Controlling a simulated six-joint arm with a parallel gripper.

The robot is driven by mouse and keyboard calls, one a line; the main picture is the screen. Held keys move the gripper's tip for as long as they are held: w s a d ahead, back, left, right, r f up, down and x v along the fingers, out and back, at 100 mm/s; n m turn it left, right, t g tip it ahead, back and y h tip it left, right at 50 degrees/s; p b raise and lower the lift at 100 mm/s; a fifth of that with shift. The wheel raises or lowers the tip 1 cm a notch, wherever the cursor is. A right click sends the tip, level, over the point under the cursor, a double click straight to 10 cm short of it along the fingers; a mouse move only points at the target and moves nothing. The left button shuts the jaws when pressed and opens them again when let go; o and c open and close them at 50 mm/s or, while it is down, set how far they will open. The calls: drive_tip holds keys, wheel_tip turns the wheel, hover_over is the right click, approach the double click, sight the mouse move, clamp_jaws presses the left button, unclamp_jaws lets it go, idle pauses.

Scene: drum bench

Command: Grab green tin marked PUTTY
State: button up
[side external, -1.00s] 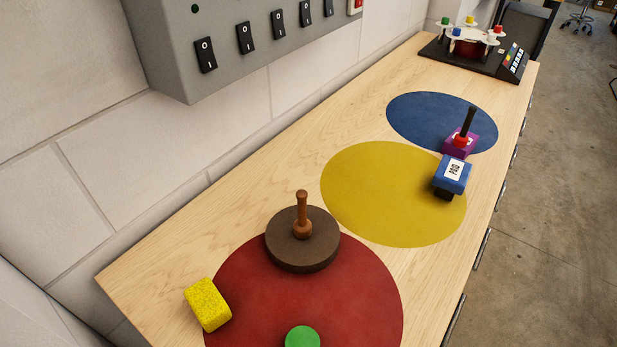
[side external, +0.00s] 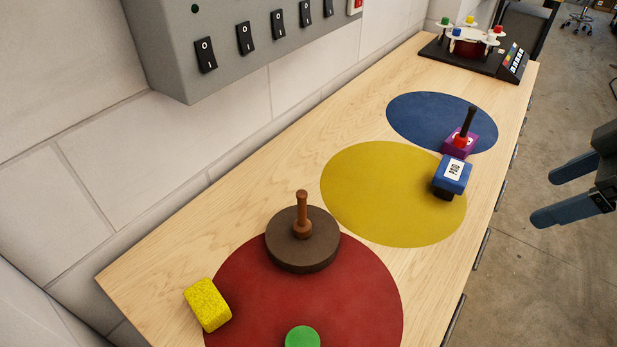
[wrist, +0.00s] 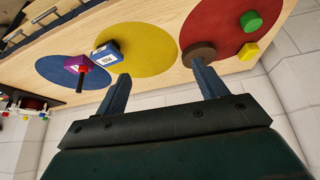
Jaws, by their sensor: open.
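A green round tin (side external: 302,338) stands on the red circle (side external: 370,290) at the bottom edge of the side view, partly cut off. It also shows in the wrist view (wrist: 251,21) at the upper right. No label can be read on it. My gripper (side external: 558,197) is open and empty at the right of the side view, off the bench's edge and well away from the tin. In the wrist view its two fingers (wrist: 163,78) are spread apart with nothing between them.
A brown disc with an upright handle (side external: 302,248) and a yellow block (side external: 207,305) are near the tin. A blue box (side external: 453,174) sits on the yellow circle (side external: 380,195), beside a purple block with a black handle (side external: 459,142). A grey switch box (side external: 175,45) hangs on the wall.

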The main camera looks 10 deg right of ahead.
drive_tip(key=a+f+n+g+y, duration=0.15)
drive_tip(key=a+f+n, duration=0.25)
drive_tip(key=a, duration=0.8)
drive_tip(key=n+g+y, duration=0.1)
drive_tip(key=n+g, duration=0.1)
drive_tip(key=n, duration=0.2)
approach(304, 343)
drive_tip(key=v, duration=0.3)
drive_tip(key=shift+d, duration=0.15)
drive_tip(key=shift+x, duration=4.25)
drive_tip(key=shift+x, duration=2.6)
